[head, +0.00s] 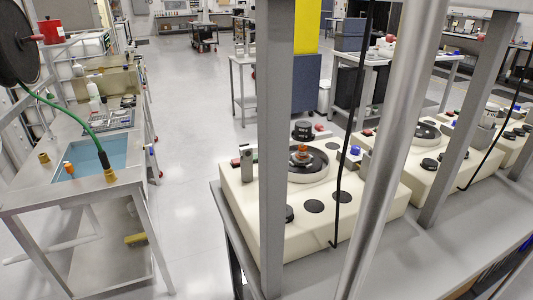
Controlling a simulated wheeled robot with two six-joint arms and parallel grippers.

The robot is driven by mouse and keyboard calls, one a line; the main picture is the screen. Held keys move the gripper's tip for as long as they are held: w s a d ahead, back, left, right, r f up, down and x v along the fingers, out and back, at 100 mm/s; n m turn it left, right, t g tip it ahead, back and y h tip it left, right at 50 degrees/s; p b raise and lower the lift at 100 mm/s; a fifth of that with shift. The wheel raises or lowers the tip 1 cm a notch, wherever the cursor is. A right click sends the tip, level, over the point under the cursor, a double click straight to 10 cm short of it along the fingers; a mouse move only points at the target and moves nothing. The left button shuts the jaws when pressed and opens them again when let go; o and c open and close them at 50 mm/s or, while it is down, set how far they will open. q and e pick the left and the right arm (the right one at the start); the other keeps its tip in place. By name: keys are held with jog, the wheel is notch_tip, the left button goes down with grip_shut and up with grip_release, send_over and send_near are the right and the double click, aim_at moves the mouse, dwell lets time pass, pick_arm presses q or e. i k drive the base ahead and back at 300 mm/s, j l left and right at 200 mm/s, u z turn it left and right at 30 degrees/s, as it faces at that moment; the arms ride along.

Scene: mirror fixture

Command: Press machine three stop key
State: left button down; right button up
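Cream machines stand in a row on a grey bench. I see no number labels, and cannot tell which red part is a stop key. Neither gripper is in view.
Grey upright posts (275,150) and black cables (345,150) stand in front of the machines and partly hide them. The bench's bare front strip (385,262) is clear. A metal sink table (120,190) stands left, with open floor (195,200) between.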

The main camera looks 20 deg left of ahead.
aim_at(237, 161)
jog(key=i+j, duration=0.15)
jog(key=j, duration=0.15)
jog(key=i+j+z, duration=0.15)
jog(key=j, duration=0.2)
jog(key=i+j, duration=0.1)
jog(key=j, duration=0.2)
jog(key=i+j+z, duration=0.1)
jog(key=j, duration=0.25)
jog(key=i+j+z, duration=0.1)
jog(key=j, duration=0.25)
